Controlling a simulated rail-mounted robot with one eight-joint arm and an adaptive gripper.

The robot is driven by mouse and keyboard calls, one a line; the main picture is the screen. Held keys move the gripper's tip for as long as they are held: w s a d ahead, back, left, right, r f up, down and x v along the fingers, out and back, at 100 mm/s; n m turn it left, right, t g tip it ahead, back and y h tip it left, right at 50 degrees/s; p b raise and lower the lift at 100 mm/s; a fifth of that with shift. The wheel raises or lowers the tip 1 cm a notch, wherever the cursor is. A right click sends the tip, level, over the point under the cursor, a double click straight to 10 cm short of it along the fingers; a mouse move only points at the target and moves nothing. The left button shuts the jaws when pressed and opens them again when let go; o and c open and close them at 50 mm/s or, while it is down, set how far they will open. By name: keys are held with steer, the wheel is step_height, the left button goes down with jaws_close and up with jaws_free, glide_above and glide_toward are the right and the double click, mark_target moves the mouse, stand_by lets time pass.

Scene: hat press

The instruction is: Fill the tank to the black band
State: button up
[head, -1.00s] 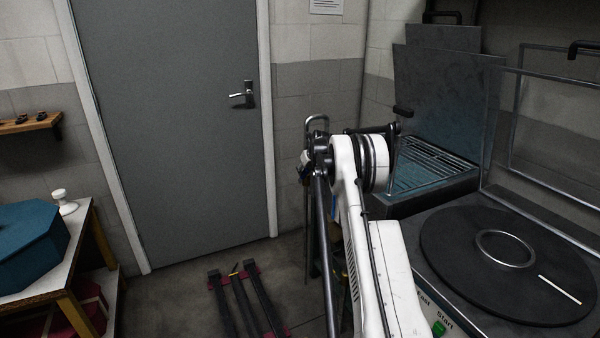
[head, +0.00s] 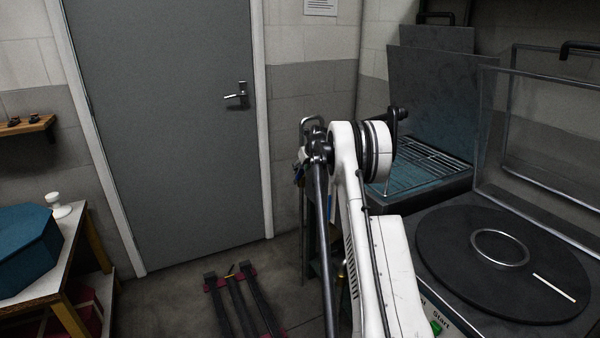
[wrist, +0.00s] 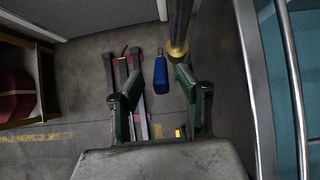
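In the wrist view my gripper (wrist: 158,78) is open, with its two dark fingers apart. A blue handle-like piece (wrist: 161,74) shows in the gap between the fingertips, beside the lower end of a brass pipe (wrist: 180,28). I cannot tell whether either finger touches it. No tank with a black band can be made out in either view.
A grated basin (head: 428,165) with raised metal plates and a machine with a black round plate (head: 500,262) stand at right. A table with a blue octagonal box (head: 28,245) is at left. Dark rails (head: 240,295) lie on the floor before the grey door (head: 165,120).

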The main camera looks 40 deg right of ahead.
steer(key=v, duration=0.8)
steer(key=shift+r, duration=0.25)
steer(key=shift+s, duration=0.1)
steer(key=shift+c, duration=0.5)
